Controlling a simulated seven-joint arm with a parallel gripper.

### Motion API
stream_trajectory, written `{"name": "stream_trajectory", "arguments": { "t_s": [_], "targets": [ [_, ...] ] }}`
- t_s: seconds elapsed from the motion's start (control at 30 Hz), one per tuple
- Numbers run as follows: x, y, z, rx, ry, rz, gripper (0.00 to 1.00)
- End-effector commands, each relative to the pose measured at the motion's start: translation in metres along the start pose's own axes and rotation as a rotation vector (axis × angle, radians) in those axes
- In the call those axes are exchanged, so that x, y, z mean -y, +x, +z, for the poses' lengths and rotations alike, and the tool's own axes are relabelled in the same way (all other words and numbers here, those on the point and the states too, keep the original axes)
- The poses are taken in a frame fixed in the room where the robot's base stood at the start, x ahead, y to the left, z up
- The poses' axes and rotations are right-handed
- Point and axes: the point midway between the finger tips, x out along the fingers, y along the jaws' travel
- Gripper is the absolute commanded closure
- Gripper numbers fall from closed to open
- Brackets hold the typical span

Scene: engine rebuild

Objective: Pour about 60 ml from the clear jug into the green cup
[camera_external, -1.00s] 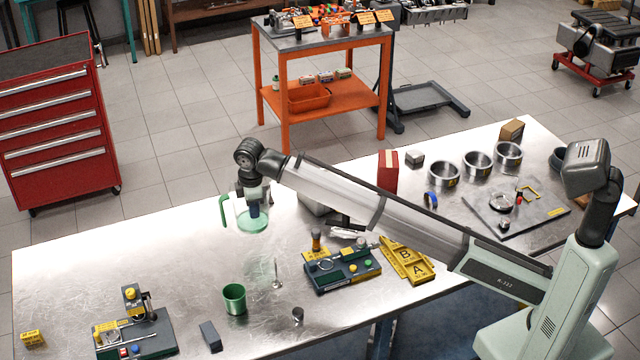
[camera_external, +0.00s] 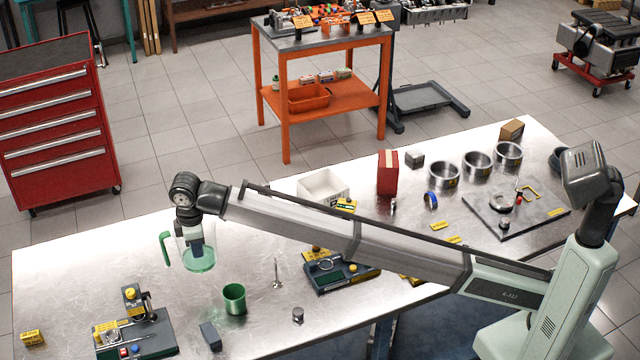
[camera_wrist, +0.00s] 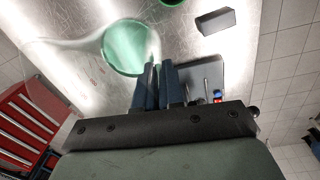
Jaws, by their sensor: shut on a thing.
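The clear jug (camera_external: 204,258) has a green handle on its left and green liquid low inside. My gripper (camera_external: 196,246) is shut on the jug and holds it upright, apparently above the table, behind and left of the green cup. The jug's round green liquid also shows in the wrist view (camera_wrist: 126,47), just beyond my fingers (camera_wrist: 160,85). Exactly where the fingers grip is hard to see. The green cup (camera_external: 235,299) stands upright on the table, its mouth open upward. A small part of a green thing, likely the cup, shows at the top edge of the wrist view.
A dark grey block (camera_external: 211,336) stands front left of the cup. A thin valve (camera_external: 277,274) and a small metal piece (camera_external: 298,315) are right of the cup. Bare table (camera_external: 90,270) lies left.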

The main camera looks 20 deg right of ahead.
Motion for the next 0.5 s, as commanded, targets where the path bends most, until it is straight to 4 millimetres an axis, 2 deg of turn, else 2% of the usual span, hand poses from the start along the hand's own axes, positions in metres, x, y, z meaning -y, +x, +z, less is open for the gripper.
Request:
{"name": "stream_trajectory", "arguments": {
  "t_s": [0.03, 0.2, 0.5],
  "targets": [
    [0.012, -0.004, -0.013, 0.0, -0.003, 0.001, 1.0],
    [0.05, -0.013, -0.044, 0.0, -0.002, 0.001, 1.0],
    [0.098, -0.023, -0.077, 0.0, -0.001, 0.002, 1.0]
  ]
}}
